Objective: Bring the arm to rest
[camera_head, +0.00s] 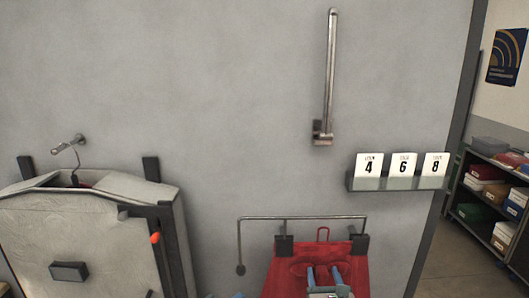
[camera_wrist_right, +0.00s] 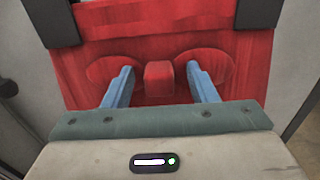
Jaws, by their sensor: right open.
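My right gripper (camera_head: 325,276) is at the bottom of the head view, in front of a red panel (camera_head: 283,280). Its two blue fingers stand apart with nothing gripped between them. In the right wrist view the fingers (camera_wrist_right: 160,88) point at the red panel (camera_wrist_right: 160,45), each in front of a rounded red patch. A small red block (camera_wrist_right: 159,78) shows between and beyond them. I cannot tell whether the fingertips touch the panel. My left gripper is not in view.
Dark clamps (camera_head: 284,245) hold the red panel's top under a metal rail (camera_head: 300,218). A pale garment-like cover (camera_head: 80,235) stands left. Number cards (camera_head: 404,165) sit on a wall ledge (camera_head: 400,184). A shelf with boxes (camera_head: 490,200) is at right. The upper wall is mostly bare.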

